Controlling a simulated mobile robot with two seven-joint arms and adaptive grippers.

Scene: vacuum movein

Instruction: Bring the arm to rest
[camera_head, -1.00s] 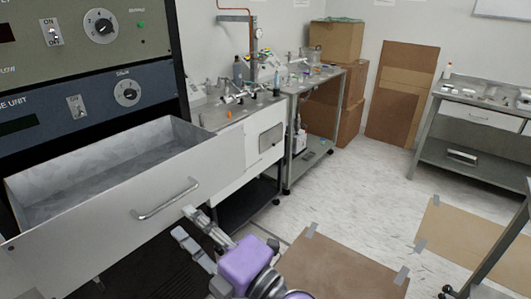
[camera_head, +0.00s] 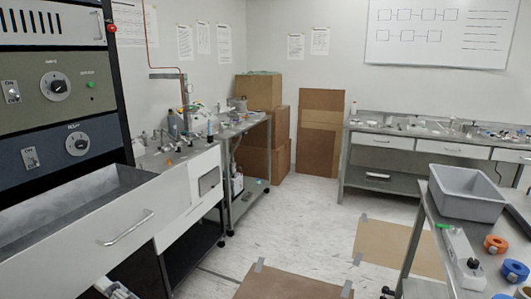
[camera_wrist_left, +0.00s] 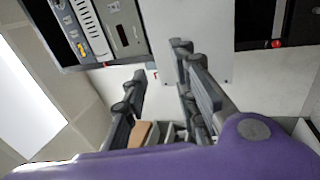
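My left gripper (camera_wrist_left: 158,70) shows in the left wrist view, its two grey fingers apart with nothing held between them. In the head view only grey finger parts (camera_head: 117,290) of it show at the bottom left edge, in front of and below the open drawer (camera_head: 125,214). The rest of my left arm is out of that view. The purple wrist housing (camera_wrist_left: 200,155) fills the bottom of the wrist view. My right gripper is in neither view.
A rack of instrument units (camera_head: 55,100) stands at the left, above the pulled-out drawer. A cart with a grey bin (camera_head: 468,208) is at the right. Benches line the back. Cardboard sheets (camera_head: 395,248) lie taped on the open floor.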

